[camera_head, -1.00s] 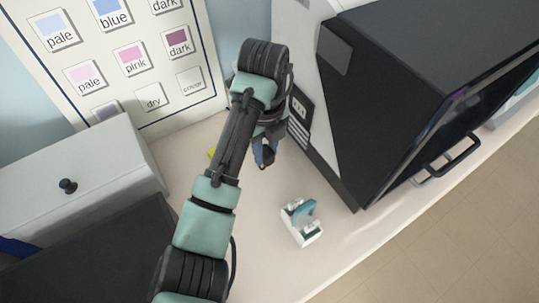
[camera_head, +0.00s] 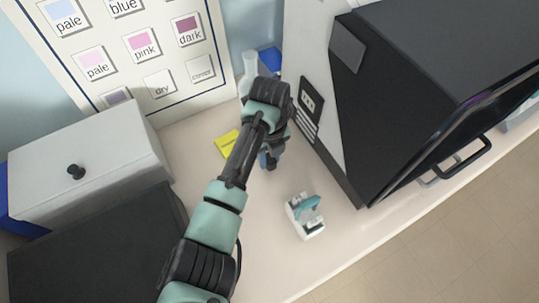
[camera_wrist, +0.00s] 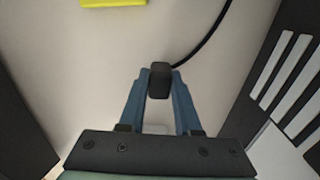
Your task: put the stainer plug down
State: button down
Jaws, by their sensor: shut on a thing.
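The stainer plug (camera_wrist: 159,82) is a small black block with a black cord running up from it in the wrist view. My gripper (camera_wrist: 159,90) is shut on it, with a blue finger on each side. In the head view my gripper (camera_head: 268,160) points down over the white counter, to the left of the big black and grey machine. The plug is hard to make out there. I cannot tell whether the plug touches the counter.
A socket panel (camera_head: 308,102) is on the machine's side. A yellow note (camera_head: 228,144) lies on the counter left of my gripper. A white and teal slide holder (camera_head: 306,215) stands to the front. A grey box (camera_head: 90,160) is at left. Counter between is clear.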

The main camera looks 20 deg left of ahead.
aim_at(269, 157)
jog(key=shift+f+b, duration=0.4)
jog(key=shift+f, duration=0.2)
jog(key=c, duration=0.6)
grip_release()
notch_tip(269, 157, up, 13)
jog(key=shift+r, duration=0.15)
